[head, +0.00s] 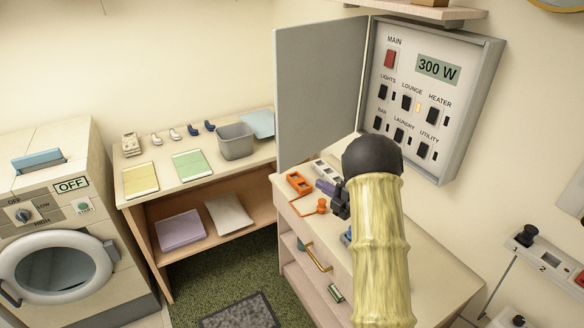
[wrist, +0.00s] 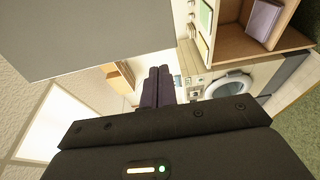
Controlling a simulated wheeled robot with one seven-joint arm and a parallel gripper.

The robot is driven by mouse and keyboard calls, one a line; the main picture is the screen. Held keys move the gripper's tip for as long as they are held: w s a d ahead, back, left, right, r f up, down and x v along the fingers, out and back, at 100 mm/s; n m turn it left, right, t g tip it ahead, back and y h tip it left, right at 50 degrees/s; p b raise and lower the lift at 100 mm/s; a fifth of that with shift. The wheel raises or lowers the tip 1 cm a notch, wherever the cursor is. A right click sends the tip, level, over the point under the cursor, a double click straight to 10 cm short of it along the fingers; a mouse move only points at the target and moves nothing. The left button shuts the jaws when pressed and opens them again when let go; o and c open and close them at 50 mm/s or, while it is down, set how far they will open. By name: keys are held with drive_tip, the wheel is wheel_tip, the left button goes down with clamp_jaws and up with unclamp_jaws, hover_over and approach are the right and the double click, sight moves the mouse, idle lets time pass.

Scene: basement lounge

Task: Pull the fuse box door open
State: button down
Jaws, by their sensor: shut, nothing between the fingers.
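The fuse box (head: 436,92) hangs on the wall at the upper right of the head view. Its grey door (head: 318,88) stands wide open, swung out to the left, so the switches and the "300 W" display are exposed. The door also shows as a grey panel across the upper left of the wrist view (wrist: 90,35). My gripper (head: 325,187) is below the box, near the door's lower edge and apart from it, above the cabinet top. Its dark purple fingers (wrist: 158,88) are together with nothing between them. My own arm hides part of the cabinet.
A cabinet (head: 440,262) stands below the box, with an orange tool (head: 299,183) and small items on top. A shelf unit (head: 146,202) with a grey bin (head: 235,141) and a washing machine (head: 62,240) are to the left. A wall shelf (head: 425,9) is above the box.

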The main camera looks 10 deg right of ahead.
sight(285, 164)
drive_tip(key=p+x, duration=0.3)
drive_tip(key=x, duration=0.3)
drive_tip(key=p+x, duration=0.4)
drive_tip(key=x, duration=0.2)
drive_tip(key=shift+w+a+r, duration=0.2)
drive_tip(key=shift+r, duration=0.05)
drive_tip(key=shift+w+a+f, duration=0.15)
drive_tip(key=shift+w+a, duration=0.1)
drive_tip(key=shift+w, duration=0.2)
